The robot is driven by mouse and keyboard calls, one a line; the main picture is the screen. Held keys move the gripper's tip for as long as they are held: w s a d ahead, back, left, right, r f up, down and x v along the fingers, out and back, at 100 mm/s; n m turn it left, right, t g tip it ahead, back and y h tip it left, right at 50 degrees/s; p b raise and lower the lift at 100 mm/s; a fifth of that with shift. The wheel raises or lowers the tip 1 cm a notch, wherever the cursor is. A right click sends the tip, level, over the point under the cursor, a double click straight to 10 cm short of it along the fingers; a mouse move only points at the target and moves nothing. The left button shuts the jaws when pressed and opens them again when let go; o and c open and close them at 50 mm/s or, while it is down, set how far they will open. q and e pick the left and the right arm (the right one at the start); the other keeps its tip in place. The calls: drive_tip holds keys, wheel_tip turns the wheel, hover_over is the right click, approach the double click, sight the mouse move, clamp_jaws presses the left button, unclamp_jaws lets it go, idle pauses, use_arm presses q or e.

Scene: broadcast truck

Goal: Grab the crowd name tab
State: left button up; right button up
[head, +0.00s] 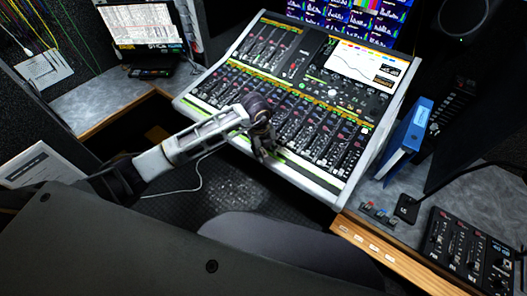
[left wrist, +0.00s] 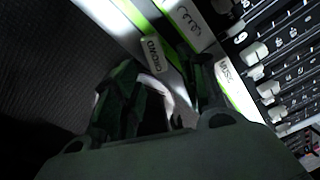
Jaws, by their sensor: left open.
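The crowd name tab (left wrist: 153,54) is a small pale tab with dark lettering that reads CROWD. It lies across the green strip on the front edge of the mixing desk in the left wrist view. My left gripper (head: 264,152) is over that front edge in the head view. In the left wrist view the left gripper (left wrist: 162,78) is open, its dark fingers apart on either side of the tab's near end. I cannot tell whether a finger touches it. The tab is too small to make out in the head view. My right gripper is not in view.
The mixing desk (head: 318,184) has rows of faders behind the strip. Another lettered tab (left wrist: 223,71) sits to the right of the right finger. A blue binder (head: 405,143) and a small control box (head: 470,250) stand on the right counter. Dark floor lies before the desk.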

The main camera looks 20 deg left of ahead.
use_arm(q)
drive_tip(key=shift+f, duration=0.8)
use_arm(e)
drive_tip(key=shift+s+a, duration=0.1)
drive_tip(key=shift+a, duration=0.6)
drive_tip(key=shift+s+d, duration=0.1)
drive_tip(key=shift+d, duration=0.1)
use_arm(q)
drive_tip(key=c, duration=0.9)
clamp_jaws()
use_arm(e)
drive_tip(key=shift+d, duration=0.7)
